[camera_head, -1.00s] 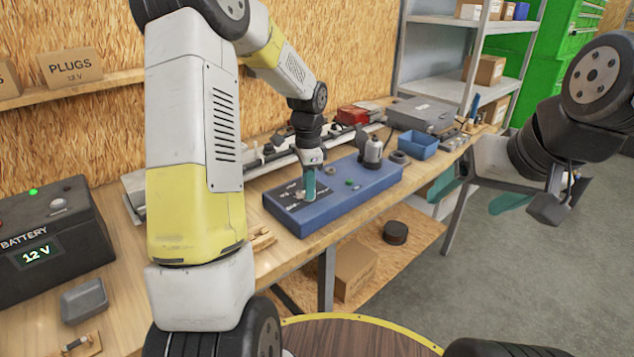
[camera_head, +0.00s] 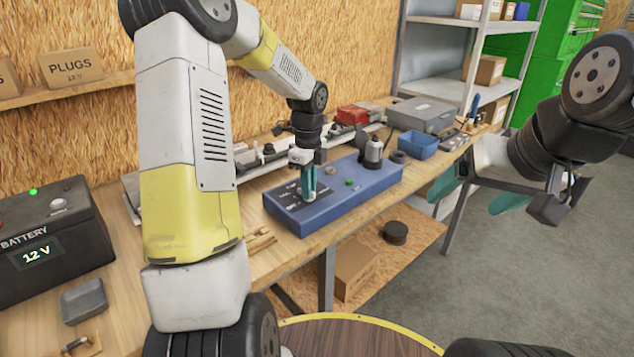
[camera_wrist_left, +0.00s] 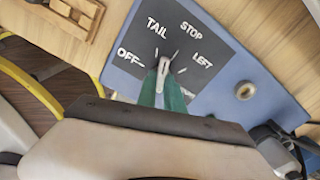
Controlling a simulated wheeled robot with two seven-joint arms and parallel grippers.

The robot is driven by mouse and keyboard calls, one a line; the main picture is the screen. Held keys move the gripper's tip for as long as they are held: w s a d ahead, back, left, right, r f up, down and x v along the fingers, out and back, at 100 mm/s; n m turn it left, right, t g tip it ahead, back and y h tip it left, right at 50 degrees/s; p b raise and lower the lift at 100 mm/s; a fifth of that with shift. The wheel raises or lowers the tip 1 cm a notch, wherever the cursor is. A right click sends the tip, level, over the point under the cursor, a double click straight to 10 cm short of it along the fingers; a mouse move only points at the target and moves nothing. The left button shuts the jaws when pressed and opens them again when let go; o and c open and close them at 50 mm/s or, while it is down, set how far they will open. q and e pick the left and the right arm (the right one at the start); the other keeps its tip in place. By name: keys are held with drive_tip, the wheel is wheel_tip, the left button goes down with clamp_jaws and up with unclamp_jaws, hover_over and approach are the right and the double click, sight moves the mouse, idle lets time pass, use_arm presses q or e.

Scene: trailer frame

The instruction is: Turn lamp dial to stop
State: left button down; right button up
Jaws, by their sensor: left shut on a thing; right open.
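The lamp dial (camera_wrist_left: 163,67) is a small pale knob on a black label plate (camera_wrist_left: 205,45) marked OFF, TAIL, STOP, LEFT and a partly hidden word. The plate is on a blue control box (camera_head: 330,213) on the bench. My left gripper (camera_head: 309,192) points down at the box and is shut on the dial. In the left wrist view its teal fingers (camera_wrist_left: 162,92) hide part of the knob. The pointer seems to aim between TAIL and STOP; I cannot tell exactly. My right gripper (camera_head: 476,196) is open and empty, off the bench's front edge.
A grey lamp-like fitting (camera_head: 373,152) and a green button (camera_head: 349,183) are on the box. A blue bin (camera_head: 418,147) and grey case (camera_head: 422,115) stand to its right. A 12 V battery (camera_head: 50,240) is at left. The floor at right is clear.

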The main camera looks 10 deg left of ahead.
use_arm(q)
drive_tip(key=shift+m, duration=0.8)
drive_tip(key=shift+m, duration=1.5)
drive_tip(key=shift+n, duration=0.6)
